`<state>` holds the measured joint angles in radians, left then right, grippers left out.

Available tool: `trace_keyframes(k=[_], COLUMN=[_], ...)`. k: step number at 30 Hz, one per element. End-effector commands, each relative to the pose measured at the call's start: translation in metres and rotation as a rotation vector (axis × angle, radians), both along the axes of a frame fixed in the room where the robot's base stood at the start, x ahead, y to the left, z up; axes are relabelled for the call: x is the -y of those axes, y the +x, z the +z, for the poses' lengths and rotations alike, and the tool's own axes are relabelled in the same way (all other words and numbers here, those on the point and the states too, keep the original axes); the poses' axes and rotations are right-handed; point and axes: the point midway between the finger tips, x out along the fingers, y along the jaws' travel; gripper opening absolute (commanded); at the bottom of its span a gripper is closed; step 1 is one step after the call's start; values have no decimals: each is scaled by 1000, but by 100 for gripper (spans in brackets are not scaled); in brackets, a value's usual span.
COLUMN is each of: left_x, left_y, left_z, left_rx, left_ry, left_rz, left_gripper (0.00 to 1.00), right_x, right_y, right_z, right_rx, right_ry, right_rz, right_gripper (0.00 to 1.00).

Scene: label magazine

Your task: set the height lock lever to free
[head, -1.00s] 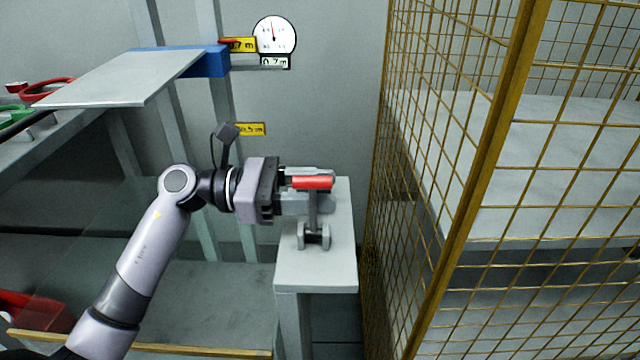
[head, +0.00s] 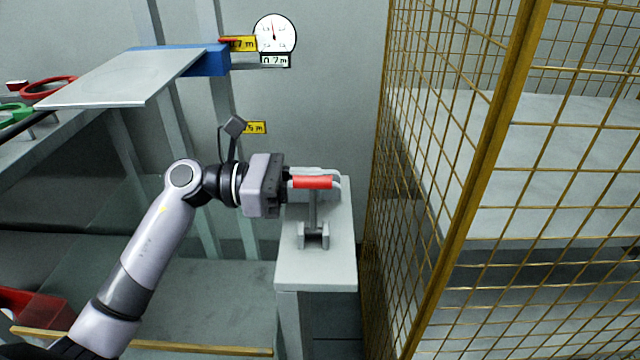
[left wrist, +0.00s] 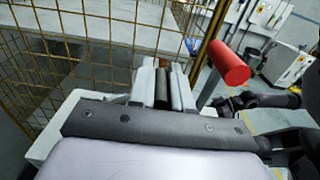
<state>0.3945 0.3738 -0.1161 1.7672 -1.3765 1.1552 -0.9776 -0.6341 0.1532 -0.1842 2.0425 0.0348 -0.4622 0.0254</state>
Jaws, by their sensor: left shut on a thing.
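A lever with a red grip (head: 312,182) stands upright on a grey pedestal (head: 318,272), on a grey stem from a small bracket (head: 313,236). My left gripper (head: 322,172) reaches in from the left, its fingers partly hidden behind the red grip. In the left wrist view, my left gripper (left wrist: 162,88) is shut on a dark round bar (left wrist: 162,90) between its fingers. The red grip (left wrist: 228,63) is beside the fingers, to the right and apart from them. I cannot tell what the dark bar belongs to. My right gripper is not in view.
A yellow mesh fence (head: 462,200) runs close on the pedestal's right. A grey plate (head: 125,78) with a blue end block (head: 207,62) is at upper left.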

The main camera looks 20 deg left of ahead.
Motion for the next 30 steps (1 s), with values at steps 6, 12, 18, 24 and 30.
trace_keyframes(k=[6, 12, 18, 24, 30], left_x=[-4, -7, -11, -15, -18], left_y=[9, 22, 35, 49, 59], left_z=[15, 26, 35, 40, 41], left_rx=[-147, -325, -504, -661, -777], left_ry=[-39, -90, -144, -191, -225], left_rz=[1, 3, 3, 4, 4], left_gripper=[0, 0, 0, 0, 0], right_x=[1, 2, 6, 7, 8], right_y=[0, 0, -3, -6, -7], right_z=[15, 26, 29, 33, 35], right_rx=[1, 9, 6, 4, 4], right_ry=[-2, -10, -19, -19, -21], right_rz=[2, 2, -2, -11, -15], right_gripper=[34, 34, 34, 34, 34])
